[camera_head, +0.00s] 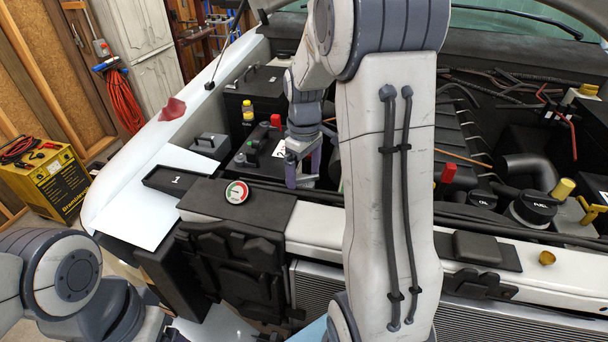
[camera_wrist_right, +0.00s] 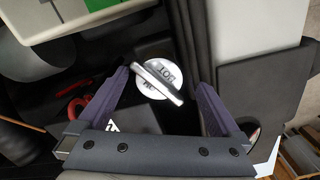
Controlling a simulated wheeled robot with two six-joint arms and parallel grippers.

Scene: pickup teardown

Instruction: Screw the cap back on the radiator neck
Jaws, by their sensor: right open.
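A round silver cap with a raised grip bar and dark lettering (camera_wrist_right: 161,78) shows in the right wrist view, between the purple fingers of my right gripper (camera_wrist_right: 161,88). The fingers are open, with gaps on both sides of the cap. In the head view my right gripper (camera_head: 303,172) points down into the engine bay near the battery, and I cannot make out the cap there. A small brass-coloured cup (camera_head: 546,258), which looks like the radiator neck, is on the white front crossmember at the right. My left gripper is out of view.
A black tray marked 1 (camera_head: 156,182) and a round red, green and white gauge (camera_head: 237,192) are at the front left. My right arm hides the middle of the bay.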

